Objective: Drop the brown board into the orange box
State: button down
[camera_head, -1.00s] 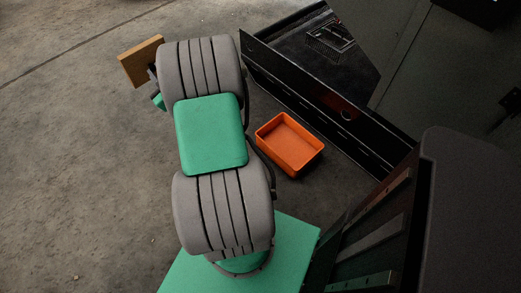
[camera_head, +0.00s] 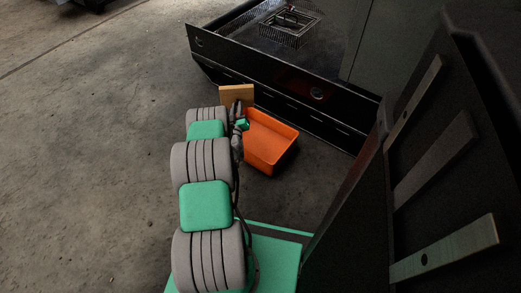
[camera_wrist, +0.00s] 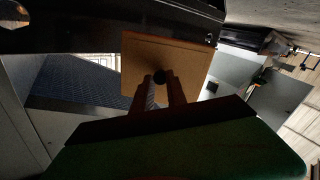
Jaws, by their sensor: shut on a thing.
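The brown board (camera_head: 238,93) is a flat, square-edged panel. It is held up at the far left end of the orange box in the head view, and its exact height above the box I cannot tell. My gripper (camera_head: 240,110) is shut on the board's lower edge. In the wrist view the board (camera_wrist: 190,62) fills the middle, with a dark round spot near its lower edge where the fingers (camera_wrist: 160,88) meet it. The orange box (camera_head: 270,160) is an open tray on the floor, just right of my arm; its visible inside is empty. The wrist view does not show the box.
A large black enclosure (camera_head: 290,90) with a long low wall stands directly behind the board and box. A dark panel with pale slats (camera_head: 440,150) rises at the right. The concrete floor (camera_head: 90,150) at the left is clear.

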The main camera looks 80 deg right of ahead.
jog(key=s+f+g+b, duration=0.1)
jog(key=s+f+b, duration=0.2)
jog(key=f, duration=0.5)
jog(key=s+f+m+b, duration=0.1)
jog(key=s+f+b, duration=0.3)
jog(key=f, duration=0.5)
jog(key=shift+s+g+b, duration=0.3)
jog(key=shift+g+b, duration=0.1)
jog(key=shift+b, duration=0.1)
jog(key=c, duration=1.3)
grip_release()
jog(key=shift+a, duration=0.1)
jog(key=shift+o, duration=0.2)
jog(key=a+p, duration=0.4)
jog(key=a, duration=0.3)
jog(key=shift+s+a, duration=0.35)
jog(key=shift+a, duration=0.05)
